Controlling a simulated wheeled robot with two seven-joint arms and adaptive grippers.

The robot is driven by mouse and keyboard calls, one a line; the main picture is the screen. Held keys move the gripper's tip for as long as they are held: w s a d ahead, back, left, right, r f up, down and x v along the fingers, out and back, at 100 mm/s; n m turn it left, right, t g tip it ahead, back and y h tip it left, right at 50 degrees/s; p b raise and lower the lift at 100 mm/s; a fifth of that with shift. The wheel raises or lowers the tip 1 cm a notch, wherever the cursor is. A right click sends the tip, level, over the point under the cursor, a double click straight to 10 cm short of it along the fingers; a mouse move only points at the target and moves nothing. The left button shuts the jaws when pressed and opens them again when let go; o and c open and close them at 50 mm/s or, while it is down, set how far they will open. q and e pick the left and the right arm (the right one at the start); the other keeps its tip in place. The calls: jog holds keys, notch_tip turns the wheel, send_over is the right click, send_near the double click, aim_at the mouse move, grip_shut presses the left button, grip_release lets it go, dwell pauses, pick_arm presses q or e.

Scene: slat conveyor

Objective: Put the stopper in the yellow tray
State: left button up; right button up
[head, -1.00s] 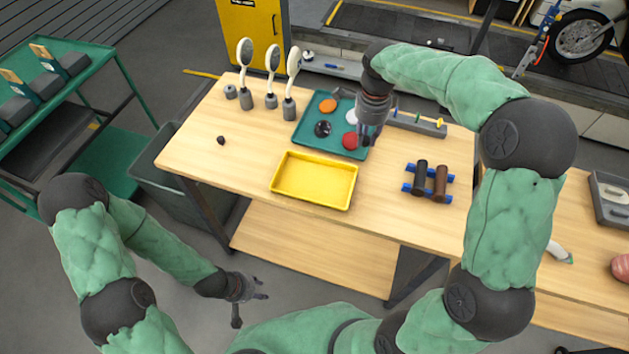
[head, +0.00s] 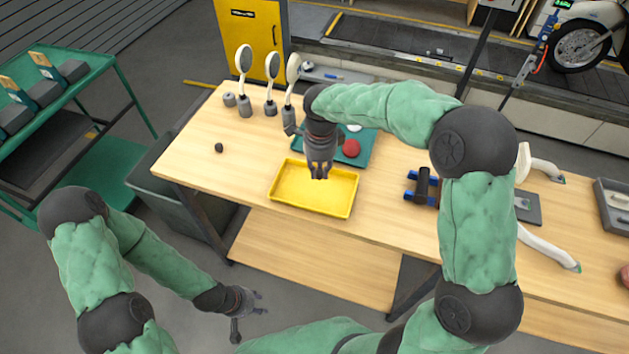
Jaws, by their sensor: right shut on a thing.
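The yellow tray (head: 338,206) lies empty-looking near the front edge of the table. My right gripper (head: 319,176) points down over the tray's back part, its fingers shut on a small dark thing. That thing is mostly hidden by the fingers; I take it to be the stopper, but its shape is not clear. My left gripper (head: 254,301) is low in front of the table, away from everything, with its fingers apart and empty.
A teal tray (head: 362,158) with a red disc (head: 351,148) stands behind, partly hidden by my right arm. A small dark piece (head: 219,147) lies at the left. Several mirrors stand at the back left. A blue rack (head: 412,197) with a dark roller is at the right.

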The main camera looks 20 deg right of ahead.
jog(key=f, duration=0.1)
jog(key=a+f, duration=0.1)
jog(key=f, duration=0.1)
jog(key=f+b, duration=0.1)
jog(key=shift+a+f, duration=0.25)
jog(key=shift+f, duration=0.15)
jog(key=shift+f, duration=0.2)
jog(key=o, duration=0.8)
jog(key=shift+c, duration=0.2)
jog(key=shift+r, duration=0.2)
jog(key=shift+w+r, duration=0.1)
jog(key=shift+r, duration=0.2)
notch_tip(320, 180, up, 11)
jog(key=p, duration=0.2)
jog(key=shift+r+p, duration=0.2)
jog(key=shift+p, duration=0.1)
